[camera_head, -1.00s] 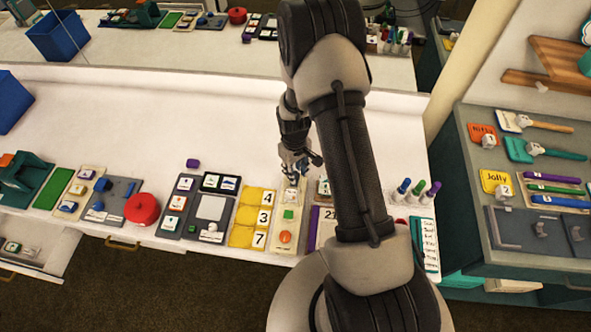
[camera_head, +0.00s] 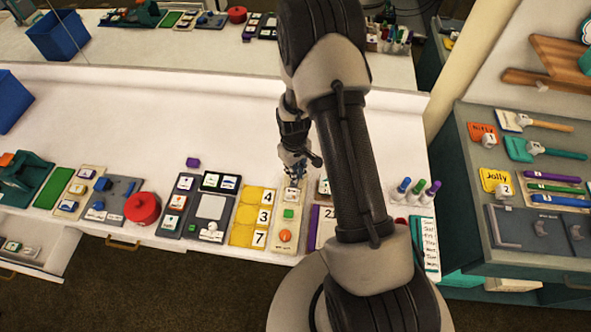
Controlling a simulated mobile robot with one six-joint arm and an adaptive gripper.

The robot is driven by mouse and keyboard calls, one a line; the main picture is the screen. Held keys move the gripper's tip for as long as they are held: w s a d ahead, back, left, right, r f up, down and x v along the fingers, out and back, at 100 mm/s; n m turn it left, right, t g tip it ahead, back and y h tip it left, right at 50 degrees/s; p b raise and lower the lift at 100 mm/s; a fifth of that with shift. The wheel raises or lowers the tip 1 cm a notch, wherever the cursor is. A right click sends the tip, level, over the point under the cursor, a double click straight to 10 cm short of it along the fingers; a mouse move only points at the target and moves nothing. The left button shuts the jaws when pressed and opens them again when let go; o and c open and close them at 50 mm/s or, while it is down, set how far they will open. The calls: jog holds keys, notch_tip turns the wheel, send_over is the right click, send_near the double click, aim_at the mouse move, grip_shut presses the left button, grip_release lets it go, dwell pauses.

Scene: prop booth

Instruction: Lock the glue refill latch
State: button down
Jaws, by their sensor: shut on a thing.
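My gripper (camera_head: 294,174) is over the far end of this panel, reaching down from my arm. It is shut on a small part there, mostly hidden by the fingers. I cannot read a glue refill label, and I cannot tell the latch's position.
Left of the panel are a yellow number board (camera_head: 240,236), a grey board (camera_head: 187,222) and a red round pot (camera_head: 142,209). Several markers (camera_head: 419,187) stand to the right, beyond my arm. The counter behind the boards is mostly clear.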

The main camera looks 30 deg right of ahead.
jog(key=shift+s+a, duration=0.45)
jog(key=shift+s, duration=0.25)
jog(key=c, duration=1.6)
grip_release()
jog(key=shift+o, duration=0.2)
jog(key=shift+w, duration=0.1)
jog(key=shift+w+r, duration=0.1)
jog(key=shift+r, duration=0.4)
notch_tip(320, 180, up, 11)
jog(key=shift+a, duration=0.1)
